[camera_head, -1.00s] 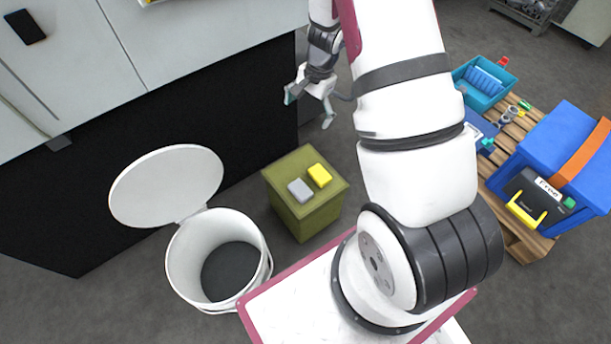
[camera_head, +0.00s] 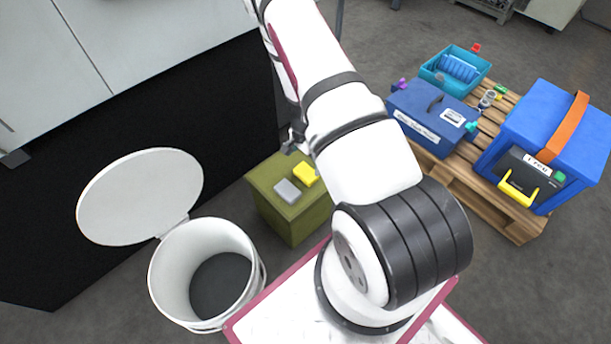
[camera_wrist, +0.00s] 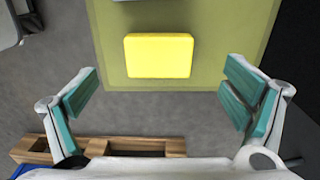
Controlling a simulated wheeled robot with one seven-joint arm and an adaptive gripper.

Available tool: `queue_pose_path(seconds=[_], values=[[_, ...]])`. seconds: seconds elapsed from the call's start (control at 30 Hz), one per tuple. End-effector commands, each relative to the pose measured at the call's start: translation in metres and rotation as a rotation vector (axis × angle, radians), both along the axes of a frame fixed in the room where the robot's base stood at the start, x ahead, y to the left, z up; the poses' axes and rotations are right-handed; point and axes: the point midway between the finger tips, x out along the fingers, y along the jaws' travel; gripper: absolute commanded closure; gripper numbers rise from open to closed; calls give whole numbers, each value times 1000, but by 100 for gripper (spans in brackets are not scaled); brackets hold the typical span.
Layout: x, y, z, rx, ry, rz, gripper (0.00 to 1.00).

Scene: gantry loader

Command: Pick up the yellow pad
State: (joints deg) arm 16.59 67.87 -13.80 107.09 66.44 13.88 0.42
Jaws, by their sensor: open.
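The yellow pad (camera_head: 306,174) lies flat on top of an olive-green box (camera_head: 290,223), beside a grey pad (camera_head: 288,191). In the wrist view the yellow pad (camera_wrist: 159,55) is ahead of my gripper (camera_wrist: 158,98), roughly centred between its two teal-padded fingers. The fingers are wide apart with nothing between them, and the pad is not touched. In the head view my gripper (camera_head: 293,141) is near the box's far edge, mostly hidden behind my arm. Only a sliver of the grey pad shows at the top of the wrist view.
A white bin (camera_head: 205,278) with its lid open stands left of the box. A wooden pallet (camera_head: 487,185) on the right carries a blue case (camera_head: 433,112), a teal tray (camera_head: 441,73) and a large blue box (camera_head: 561,131). A black-fronted cabinet (camera_head: 190,125) stands behind.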

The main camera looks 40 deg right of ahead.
Motion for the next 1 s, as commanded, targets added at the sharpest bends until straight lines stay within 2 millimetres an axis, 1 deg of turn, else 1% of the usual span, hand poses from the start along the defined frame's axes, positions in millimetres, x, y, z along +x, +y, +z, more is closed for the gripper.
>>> queue_pose_path(seconds=[0.03,0.17,0.27,0.43,0.53,0.63,0.8,0.87,0.9,1.0], values=[[0,0,-4,1,0,0,6],[0,0,-9,1,-1,1,6],[0,-2,-17,1,0,0,6],[-2,-7,-42,2,1,0,6],[-2,-6,-55,2,0,0,6],[-1,-6,-58,1,-1,1,6],[-1,-6,-57,1,-1,2,6],[-1,-6,-57,1,-1,2,19],[-1,-6,-57,1,-1,2,29],[-1,-6,-57,1,-1,2,48]])
